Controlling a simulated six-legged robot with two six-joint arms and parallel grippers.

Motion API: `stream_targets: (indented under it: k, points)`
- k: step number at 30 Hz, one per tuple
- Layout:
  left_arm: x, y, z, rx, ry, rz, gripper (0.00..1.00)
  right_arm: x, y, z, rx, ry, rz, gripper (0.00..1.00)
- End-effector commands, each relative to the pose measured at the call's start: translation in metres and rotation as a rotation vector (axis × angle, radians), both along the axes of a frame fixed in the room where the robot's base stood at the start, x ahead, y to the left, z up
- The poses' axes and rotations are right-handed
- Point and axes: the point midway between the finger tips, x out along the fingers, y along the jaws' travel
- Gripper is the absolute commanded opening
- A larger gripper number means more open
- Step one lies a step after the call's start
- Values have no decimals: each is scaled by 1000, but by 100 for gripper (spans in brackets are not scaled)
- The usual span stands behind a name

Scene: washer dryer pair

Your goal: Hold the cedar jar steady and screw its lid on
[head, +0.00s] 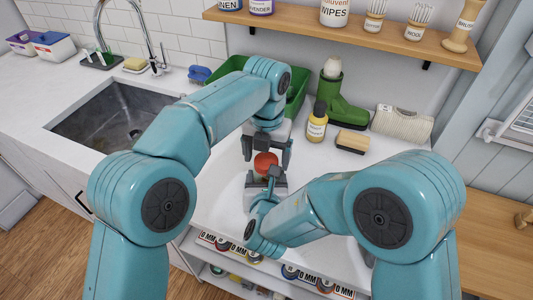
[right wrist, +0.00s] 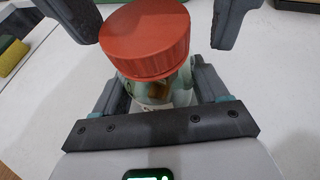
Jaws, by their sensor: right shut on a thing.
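The cedar jar (right wrist: 154,92) is clear glass with brown pieces inside and a pale label low on it. Its red-orange lid (head: 265,161) sits on the jar's mouth; in the right wrist view the lid (right wrist: 146,40) looks slightly tilted, and I cannot tell if the threads are engaged. My right gripper (right wrist: 160,88) is shut on the jar's body below the lid. My left gripper (head: 267,150) points down from above, open, with one finger on each side of the lid and gaps between. The jar's body is mostly hidden in the head view.
A green crate (head: 296,98), green boot (head: 342,112), yellow bottle (head: 317,123) and brush (head: 352,141) stand behind on the white counter. A sink (head: 118,115) is at left. A wooden shelf (head: 350,37) hangs above. Paint-like tins sit below the counter.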

Motion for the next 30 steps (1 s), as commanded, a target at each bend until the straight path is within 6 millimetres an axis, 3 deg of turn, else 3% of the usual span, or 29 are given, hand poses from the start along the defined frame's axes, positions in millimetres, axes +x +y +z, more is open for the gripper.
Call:
stream_targets:
  k: [8, 18, 30]
  points:
    - [1, 0, 3, 0, -5, 2, 84, -1, 0, -2, -2, 6, 1, 0]
    - [2, 0, 42, 0, -5, 2, 84, -1, 0, -2, -2, 6, 1, 0]
    - [1, 1, 44, 0, -4, 32, 81, -1, 0, -2, -2, 6, 1, 0]
